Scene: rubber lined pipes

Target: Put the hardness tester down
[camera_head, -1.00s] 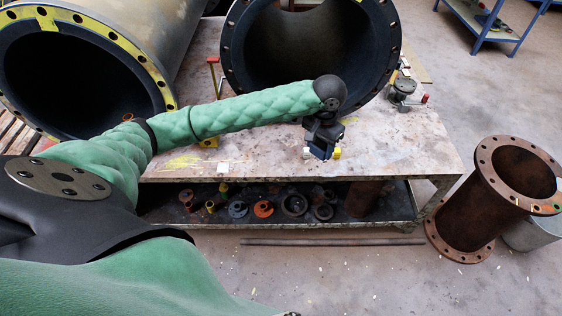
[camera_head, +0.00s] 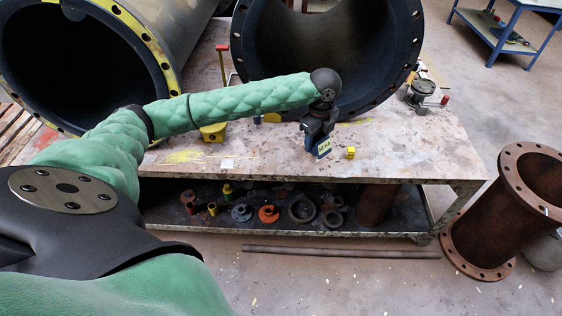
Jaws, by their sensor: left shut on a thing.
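The hardness tester (camera_head: 323,149) appears to be the small dark blue device with a yellow label, seen low in my left gripper. My left gripper (camera_head: 316,138) is shut on it, pointing down over the front part of the table (camera_head: 400,150). The tester is at or just above the tabletop; I cannot tell whether it touches. The gripper hides its upper part. My right gripper is not in view.
A small yellow block (camera_head: 350,152) sits just right of the tester. A large lined pipe (camera_head: 402,85) stands behind the gripper, another (camera_head: 165,72) at left. A valve-like fitting (camera_head: 421,90) is at back right. The table's right front is clear.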

